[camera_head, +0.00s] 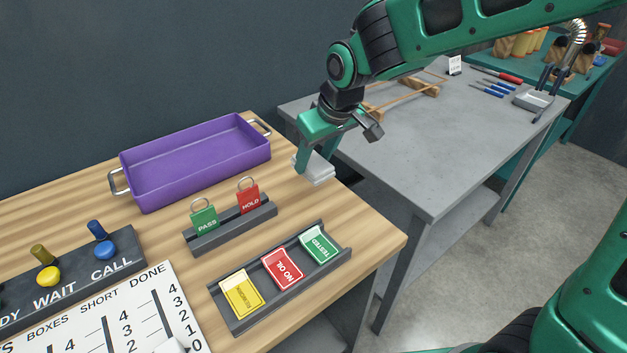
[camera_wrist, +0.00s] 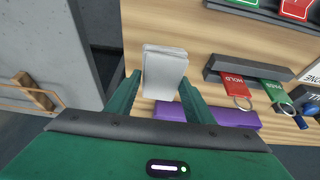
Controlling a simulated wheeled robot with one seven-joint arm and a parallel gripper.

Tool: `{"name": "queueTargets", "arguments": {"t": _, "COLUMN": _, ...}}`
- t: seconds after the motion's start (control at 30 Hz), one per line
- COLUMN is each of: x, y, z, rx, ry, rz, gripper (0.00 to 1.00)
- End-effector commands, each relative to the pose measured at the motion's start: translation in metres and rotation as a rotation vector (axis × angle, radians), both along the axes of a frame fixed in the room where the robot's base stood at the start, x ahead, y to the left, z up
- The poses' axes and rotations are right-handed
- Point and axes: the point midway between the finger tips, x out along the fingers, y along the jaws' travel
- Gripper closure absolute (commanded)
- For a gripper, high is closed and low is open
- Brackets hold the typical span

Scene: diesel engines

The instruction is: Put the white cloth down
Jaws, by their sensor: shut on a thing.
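The white cloth (camera_head: 317,169) is a small folded pad near the back right edge of the wooden bench (camera_head: 365,225). My gripper (camera_head: 318,160) is over that edge, shut on the cloth. In the wrist view the cloth (camera_wrist: 165,73) sits between the two green fingers (camera_wrist: 160,92), with bare wood beyond it. I cannot tell whether the cloth touches the bench top or hangs just above it.
A purple tray (camera_head: 195,165) stands to the left of my gripper. A rack with green PASS and red HOLD tags (camera_head: 230,222) and a card holder (camera_head: 280,272) are nearer. A grey table (camera_head: 420,150) stands right, across a gap.

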Motion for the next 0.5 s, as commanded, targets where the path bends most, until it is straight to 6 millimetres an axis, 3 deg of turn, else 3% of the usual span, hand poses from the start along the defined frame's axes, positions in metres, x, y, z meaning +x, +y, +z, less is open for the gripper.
{"name": "queueTargets", "arguments": {"t": 0.1, "x": -0.001, "y": 0.0, "z": -0.021, "rx": -0.002, "ry": 0.002, "rz": 0.0, "gripper": 0.7}}
{"name": "queueTargets", "arguments": {"t": 0.5, "x": 0.001, "y": -0.003, "z": -0.058, "rx": -0.001, "ry": 0.003, "rz": -0.004, "gripper": 0.7}}
